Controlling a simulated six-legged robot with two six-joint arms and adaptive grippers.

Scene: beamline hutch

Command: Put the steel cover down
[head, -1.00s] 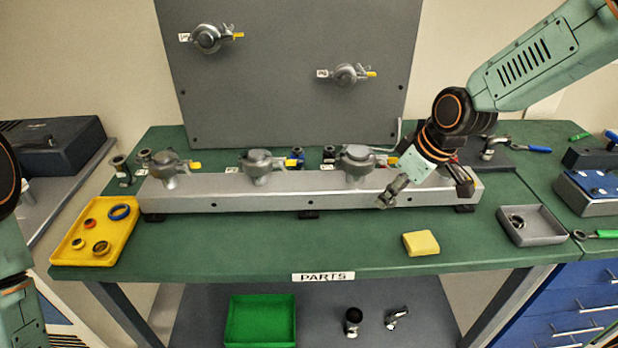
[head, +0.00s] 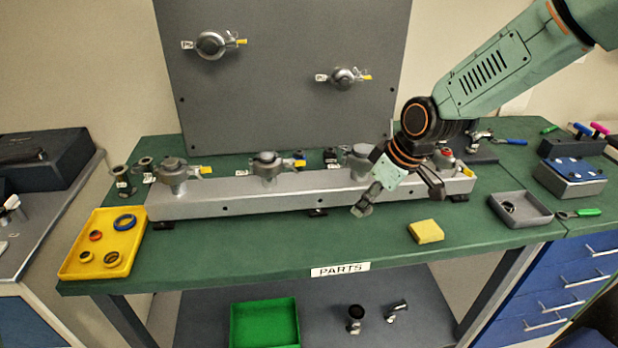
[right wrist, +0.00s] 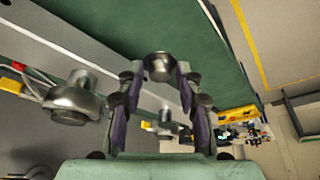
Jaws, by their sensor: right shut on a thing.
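The steel cover (right wrist: 158,66) is a small round grey metal piece. In the right wrist view it sits between the fingertips of my right gripper (right wrist: 160,80), which is shut on it. In the head view my right gripper (head: 364,205) reaches in from the right and points down, in front of the long grey rail (head: 245,201) and above the green bench top. The cover is hard to tell from the fingertip there. I cannot tell its exact height above the bench. My left gripper is not in the head view.
Valve-like metal fittings stand on the rail. A yellow block (head: 426,232) and a grey tray (head: 521,216) lie at the right front. A yellow tray (head: 80,259) with rings is at the left. Bare green bench top lies in front of the rail's middle.

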